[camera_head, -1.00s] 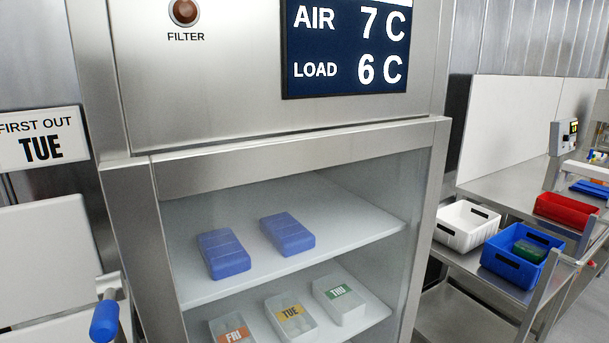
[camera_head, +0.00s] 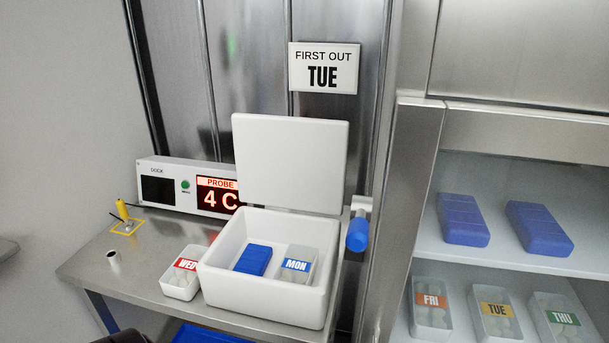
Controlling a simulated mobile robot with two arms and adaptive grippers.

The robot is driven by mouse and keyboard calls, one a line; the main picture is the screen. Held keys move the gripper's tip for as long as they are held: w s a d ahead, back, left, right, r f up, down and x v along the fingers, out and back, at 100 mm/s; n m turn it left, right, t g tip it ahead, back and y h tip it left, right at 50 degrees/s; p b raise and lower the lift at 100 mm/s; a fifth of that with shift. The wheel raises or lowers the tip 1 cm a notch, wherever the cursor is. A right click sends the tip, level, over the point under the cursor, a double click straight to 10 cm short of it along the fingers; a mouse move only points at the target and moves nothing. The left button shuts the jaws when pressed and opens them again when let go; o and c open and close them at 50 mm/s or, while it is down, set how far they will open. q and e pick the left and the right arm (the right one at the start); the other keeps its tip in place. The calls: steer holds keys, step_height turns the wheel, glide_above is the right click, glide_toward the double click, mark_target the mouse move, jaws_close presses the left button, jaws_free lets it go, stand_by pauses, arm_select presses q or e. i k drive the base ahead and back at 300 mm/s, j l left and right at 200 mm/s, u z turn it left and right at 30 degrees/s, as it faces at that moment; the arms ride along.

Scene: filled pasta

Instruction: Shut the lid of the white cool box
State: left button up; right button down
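The white cool box (camera_head: 262,293) stands on the steel bench in the head view. Its lid (camera_head: 290,162) is open and stands upright behind the box. Inside the box lie a blue pack (camera_head: 254,260) on the left and a clear tub labelled MON (camera_head: 298,264) on the right. Neither of my grippers shows clearly. A dark shape at the bottom left edge may be part of my arm, but I cannot tell.
A tub labelled WED (camera_head: 183,273) stands close left of the box. The probe dock (camera_head: 188,186) is behind it. A blue-handled lever (camera_head: 358,232) is right of the box. The glass-fronted cabinet (camera_head: 411,200) holds blue packs and labelled tubs.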

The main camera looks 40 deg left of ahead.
mark_target(284, 162)
steer(key=u, duration=1.6)
